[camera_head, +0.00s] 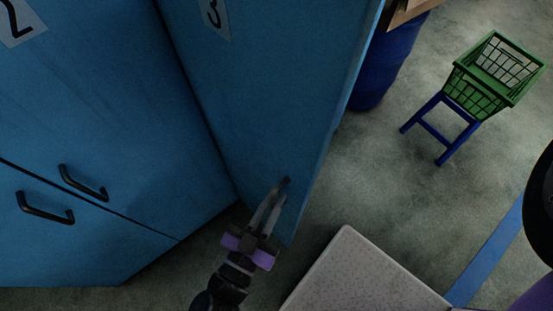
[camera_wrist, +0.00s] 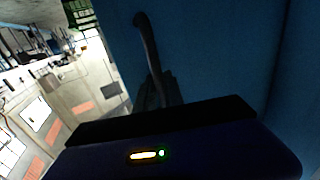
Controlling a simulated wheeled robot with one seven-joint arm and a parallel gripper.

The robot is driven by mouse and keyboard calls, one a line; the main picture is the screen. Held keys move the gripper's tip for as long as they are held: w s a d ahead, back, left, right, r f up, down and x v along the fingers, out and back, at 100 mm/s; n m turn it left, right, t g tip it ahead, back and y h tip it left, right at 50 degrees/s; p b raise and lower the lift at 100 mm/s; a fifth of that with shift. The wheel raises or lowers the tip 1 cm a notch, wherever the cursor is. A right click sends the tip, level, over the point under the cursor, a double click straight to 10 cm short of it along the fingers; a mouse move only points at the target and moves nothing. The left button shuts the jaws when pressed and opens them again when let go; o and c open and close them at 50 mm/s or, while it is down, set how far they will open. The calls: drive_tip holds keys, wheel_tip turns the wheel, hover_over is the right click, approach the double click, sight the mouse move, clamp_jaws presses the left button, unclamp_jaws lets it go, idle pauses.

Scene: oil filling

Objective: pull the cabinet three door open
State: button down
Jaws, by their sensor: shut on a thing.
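The cabinet three door (camera_head: 250,90) is a blue panel with a "3" label at its top. It stands swung out at an angle to the cabinet two front, with its lighter right edge free. My gripper (camera_head: 275,200) is at the lower right part of this door, shut on its dark handle (camera_head: 285,181). The fingers hide most of the handle in the head view. In the wrist view the curved black handle (camera_wrist: 147,42) rises from between my fingers (camera_wrist: 157,92), against the blue door (camera_wrist: 220,55).
Cabinet two (camera_head: 90,110), with two black handles, adjoins on the left. A blue barrel (camera_head: 385,65) stands behind the door's right edge. A green basket (camera_head: 495,75) sits on a blue stool (camera_head: 440,127) at right. A pale speckled surface (camera_head: 360,275) is near my gripper. Floor between is clear.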

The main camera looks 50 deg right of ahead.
drive_tip(key=shift+w, duration=0.15)
drive_tip(key=c, duration=1.5)
unclamp_jaws()
drive_tip(key=shift+o, duration=0.2)
drive_tip(key=b+v, duration=0.2)
drive_tip(key=v, duration=0.6)
drive_tip(key=shift+d, duration=0.15)
